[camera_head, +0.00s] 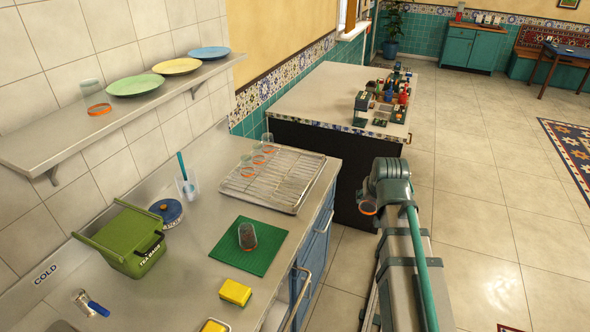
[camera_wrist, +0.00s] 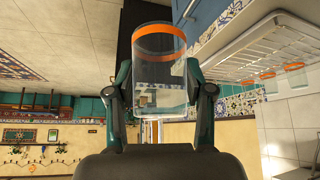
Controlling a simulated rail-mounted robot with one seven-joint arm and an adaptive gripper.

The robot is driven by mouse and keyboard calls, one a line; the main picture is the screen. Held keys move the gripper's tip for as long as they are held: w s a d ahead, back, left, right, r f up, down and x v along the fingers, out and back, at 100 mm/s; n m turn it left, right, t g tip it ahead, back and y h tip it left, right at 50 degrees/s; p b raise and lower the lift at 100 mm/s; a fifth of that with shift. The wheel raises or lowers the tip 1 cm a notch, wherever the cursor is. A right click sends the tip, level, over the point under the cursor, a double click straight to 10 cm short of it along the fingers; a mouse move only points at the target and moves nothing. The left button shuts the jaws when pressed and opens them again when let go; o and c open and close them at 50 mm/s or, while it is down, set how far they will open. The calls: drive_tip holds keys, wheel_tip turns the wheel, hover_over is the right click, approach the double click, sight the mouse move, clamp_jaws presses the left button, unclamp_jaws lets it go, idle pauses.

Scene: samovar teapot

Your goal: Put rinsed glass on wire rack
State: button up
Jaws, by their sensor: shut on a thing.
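My gripper (camera_wrist: 158,85) is shut on a clear glass (camera_wrist: 158,72) with an orange band, between its two fingers. The band end points to the top of the wrist view. In the head view, part of the held glass (camera_head: 368,207) shows beside my wrist, over the floor to the right of the counter; my fingers are hidden there. The wire rack (camera_head: 292,176) lies in a tray on the counter, left of my gripper and apart from it. Several orange-banded glasses (camera_head: 258,159) stand in a row along its left side. The rack (camera_wrist: 265,48) also shows right in the wrist view.
The rack's right part is bare. A glass (camera_head: 247,236) stands on a green mat (camera_head: 270,243) nearer me, by a yellow sponge (camera_head: 235,292) and green box (camera_head: 128,235). A dark-sided counter (camera_head: 300,100) stands beyond the rack.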

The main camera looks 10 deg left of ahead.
drive_tip(key=w+a+r+n+y+b, duration=0.1)
drive_tip(key=w+a+r, duration=0.1)
drive_tip(key=w+a, duration=0.75)
drive_tip(key=w+a+r+n+b, duration=0.1)
drive_tip(key=w+a+r+b, duration=0.15)
drive_tip(key=w+a, duration=0.7)
drive_tip(key=p, duration=0.5)
hover_over(296, 161)
drive_tip(key=s+d, duration=0.1)
drive_tip(key=s, duration=0.3)
wheel_tip(296, 161, down, 8)
drive_tip(key=shift+s, duration=0.1)
drive_tip(key=shift+w+a+f, duration=0.2)
drive_tip(key=shift+w+f, duration=0.2)
drive_tip(key=shift+f, duration=0.2)
wheel_tip(296, 161, down, 3)
drive_tip(key=shift+r+p, duration=0.1)
drive_tip(key=shift+p, duration=1.1)
drive_tip(key=shift+f, duration=0.3)
